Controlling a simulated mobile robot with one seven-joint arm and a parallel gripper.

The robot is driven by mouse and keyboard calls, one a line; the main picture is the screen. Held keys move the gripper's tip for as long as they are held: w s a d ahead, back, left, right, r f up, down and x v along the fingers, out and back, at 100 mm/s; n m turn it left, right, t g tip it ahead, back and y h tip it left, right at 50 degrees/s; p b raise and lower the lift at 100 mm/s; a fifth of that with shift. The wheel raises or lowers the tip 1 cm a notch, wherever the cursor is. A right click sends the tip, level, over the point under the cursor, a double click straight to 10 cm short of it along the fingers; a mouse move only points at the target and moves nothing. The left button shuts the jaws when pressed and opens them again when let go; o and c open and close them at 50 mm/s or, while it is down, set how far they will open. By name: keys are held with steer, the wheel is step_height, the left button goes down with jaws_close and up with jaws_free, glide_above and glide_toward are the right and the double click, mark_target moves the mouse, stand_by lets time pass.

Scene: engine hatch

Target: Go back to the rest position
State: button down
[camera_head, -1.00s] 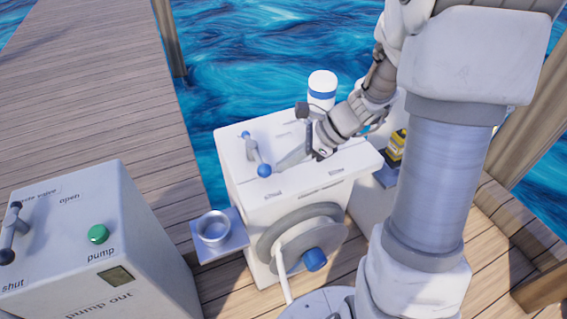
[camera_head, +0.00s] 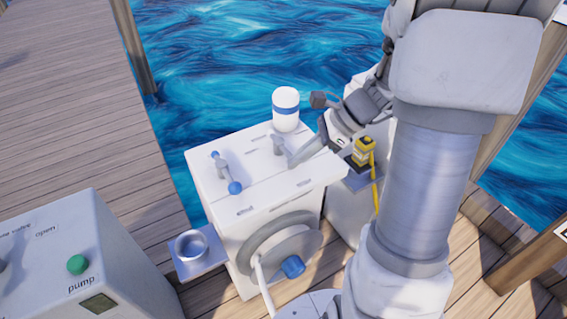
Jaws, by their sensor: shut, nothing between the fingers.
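My gripper (camera_head: 325,133) is at the end of my arm, above the back right corner of the white engine box (camera_head: 250,205). It is small and partly hidden in this view; its fingers look shut, with nothing seen between them.
A yellow and black item (camera_head: 362,152) sits on a blue shelf at right. A metal cup (camera_head: 191,246) rests on a blue side shelf. A pump box with a green button (camera_head: 78,264) is at lower left. Wooden decking and open water surround these.

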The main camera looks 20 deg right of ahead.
steer(key=shift+s+d+r, duration=0.15)
steer(key=shift+d+r, duration=0.2)
steer(key=shift+r, duration=0.05)
steer(key=s+a+r+n+t+h+p, duration=0.1)
steer(key=s+a+r+n+h+p, duration=0.1)
steer(key=r+n, duration=0.5)
steer(key=s+a+r+n+t+h+p, duration=0.1)
steer(key=s+a+r+n+h+p, duration=0.1)
steer(key=s+r+n+p, duration=0.3)
steer(key=s+a+r+n+t+h+p, duration=0.1)
steer(key=s+r+n+h+p, duration=0.2)
steer(key=s+r+n, duration=0.3)
step_height(320, 180, up, 4)
steer(key=n, duration=0.3)
steer(key=shift+s+a+r+h, duration=0.15)
steer(key=shift+s+a+h, duration=0.05)
steer(key=shift+a+h, duration=0.2)
steer(key=shift+d, duration=0.15)
